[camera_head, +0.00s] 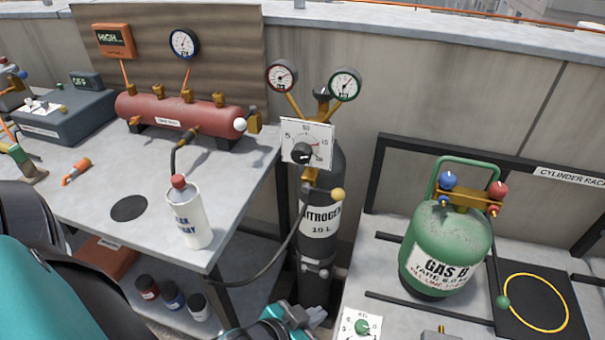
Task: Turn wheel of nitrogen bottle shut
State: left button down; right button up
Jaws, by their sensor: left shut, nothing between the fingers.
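The black nitrogen bottle (318,250) stands upright between the table and the cylinder rack, with a white label reading NITROGEN 10 L. Whether the valve is open or shut cannot be told from this view. My left gripper (305,316) is at the bottom edge, low in front of the bottle's foot, well below the wheel. It is shut and empty. My right gripper is not in view.
A white can (188,214) with a red cap stands on the table (100,200) to the left, by a red manifold (180,114). A dark hose runs to the bottle. Right, a green gas cylinder (445,245) stands on the rack (385,290), beside a yellow ring.

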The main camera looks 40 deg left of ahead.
aim_at(320, 92)
jog(key=u, duration=1.05)
